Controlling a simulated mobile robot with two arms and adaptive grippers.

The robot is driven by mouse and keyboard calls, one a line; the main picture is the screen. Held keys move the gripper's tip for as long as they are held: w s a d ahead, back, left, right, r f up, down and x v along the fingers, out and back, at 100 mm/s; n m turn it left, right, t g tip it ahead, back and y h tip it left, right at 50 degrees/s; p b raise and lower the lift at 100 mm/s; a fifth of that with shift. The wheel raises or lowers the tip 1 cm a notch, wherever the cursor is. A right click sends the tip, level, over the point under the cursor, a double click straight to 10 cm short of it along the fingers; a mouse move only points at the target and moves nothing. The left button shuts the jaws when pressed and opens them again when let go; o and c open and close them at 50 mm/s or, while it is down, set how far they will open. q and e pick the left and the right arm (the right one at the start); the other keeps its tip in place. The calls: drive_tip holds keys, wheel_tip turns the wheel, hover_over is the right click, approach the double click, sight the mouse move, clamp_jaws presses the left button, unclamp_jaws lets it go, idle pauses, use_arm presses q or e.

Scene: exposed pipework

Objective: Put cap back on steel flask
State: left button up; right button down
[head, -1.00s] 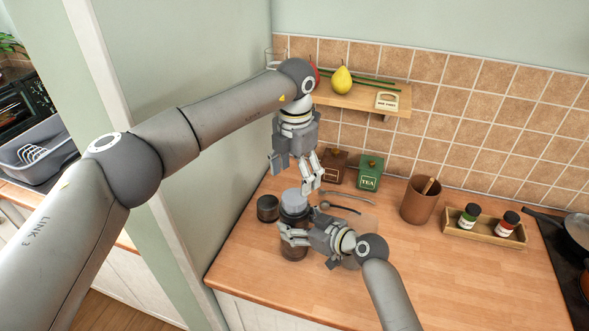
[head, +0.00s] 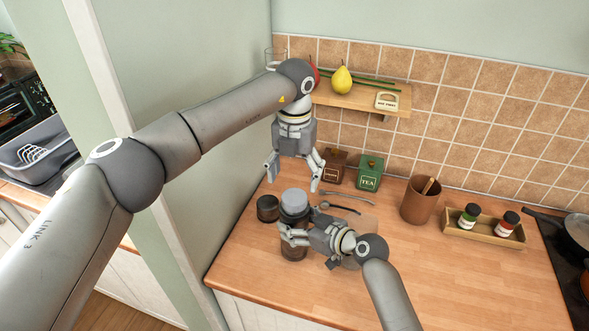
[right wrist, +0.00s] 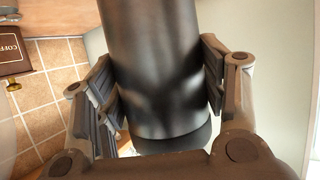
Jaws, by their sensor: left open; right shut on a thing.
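The steel flask (head: 293,252) stands upright on the wooden counter, dark and cylindrical. A light grey cap (head: 294,199) sits at its top; whether it is screwed down cannot be told. My right gripper (head: 292,236) is shut around the flask's body from the right. In the right wrist view its fingers (right wrist: 160,88) press on both sides of the flask (right wrist: 155,60). My left gripper (head: 294,174) hangs above the cap, pointing down, open and empty, its fingers spread apart and clear of the cap.
A short dark jar (head: 268,208) stands just left of the flask. Utensils (head: 345,203) lie behind it to the right. A brown tin (head: 334,167) and green tea tin (head: 369,172) stand near the wall, under a shelf (head: 350,101). The counter's right front is clear.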

sight(294, 196)
use_arm(q)
wheel_tip(294, 196, down, 7)
drive_tip(key=shift+r, duration=0.1)
idle(0.4)
drive_tip(key=c, duration=1.1)
drive_tip(key=o, duration=1.2)
drive_tip(key=shift+c, duration=0.2)
wheel_tip(294, 196, up, 12)
